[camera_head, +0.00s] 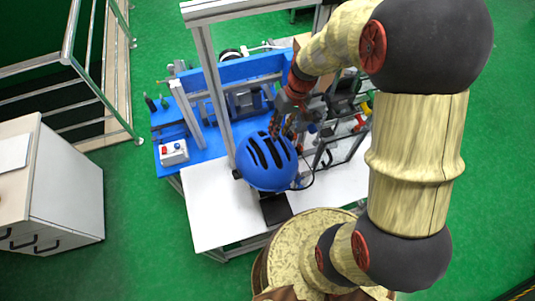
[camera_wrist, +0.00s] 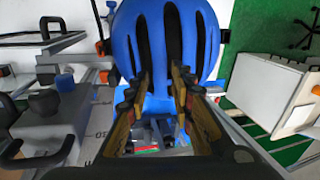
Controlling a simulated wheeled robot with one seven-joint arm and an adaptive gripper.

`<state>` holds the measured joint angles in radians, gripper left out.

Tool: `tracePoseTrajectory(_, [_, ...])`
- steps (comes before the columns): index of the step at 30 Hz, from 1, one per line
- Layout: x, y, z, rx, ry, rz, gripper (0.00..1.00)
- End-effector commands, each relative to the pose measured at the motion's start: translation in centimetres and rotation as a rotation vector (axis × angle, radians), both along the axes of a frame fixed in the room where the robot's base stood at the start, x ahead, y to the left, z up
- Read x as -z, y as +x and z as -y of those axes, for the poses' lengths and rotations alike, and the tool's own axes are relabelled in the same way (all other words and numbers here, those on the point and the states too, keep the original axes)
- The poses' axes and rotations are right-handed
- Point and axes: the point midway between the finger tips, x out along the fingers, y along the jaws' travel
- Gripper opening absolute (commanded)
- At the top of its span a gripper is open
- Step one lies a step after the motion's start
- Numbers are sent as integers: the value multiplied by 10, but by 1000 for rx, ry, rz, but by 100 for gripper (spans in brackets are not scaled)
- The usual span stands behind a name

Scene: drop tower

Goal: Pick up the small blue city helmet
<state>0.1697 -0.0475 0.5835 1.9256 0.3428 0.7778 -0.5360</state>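The blue city helmet (camera_head: 267,163) is a rounded shell with long dark vents. In the head view it shows over the white table's inner side, in front of a metal post. My gripper (camera_head: 281,134) comes down on it from the upper right. In the wrist view the helmet (camera_wrist: 160,40) fills the top middle. The two fingers (camera_wrist: 160,75) reach its vents, one on each side of the blue middle rib, and appear shut on that rib. The fingertips are partly hidden in the dark vents. How far the helmet is above the table is hard to tell.
The white table (camera_head: 215,215) has clear room at its left front. A blue machine bench (camera_head: 205,150) with a metal frame (camera_head: 208,65) stands behind. A small control box (camera_head: 173,152) sits on its left. A grey cabinet (camera_head: 70,190) and railing (camera_head: 100,95) are at left.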

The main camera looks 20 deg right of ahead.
Motion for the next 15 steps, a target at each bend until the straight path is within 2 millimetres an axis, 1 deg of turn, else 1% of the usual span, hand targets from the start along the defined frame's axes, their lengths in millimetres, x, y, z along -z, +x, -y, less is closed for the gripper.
tracePoseTrajectory(5, [25,-8,-5,2,1,-6,23])
tracePoseTrajectory(9, [41,-8,-8,0,1,-3,23])
tracePoseTrajectory(12, [46,-8,-10,0,1,-2,23])
tracePoseTrajectory(15, [46,-8,-10,1,0,-1,23])
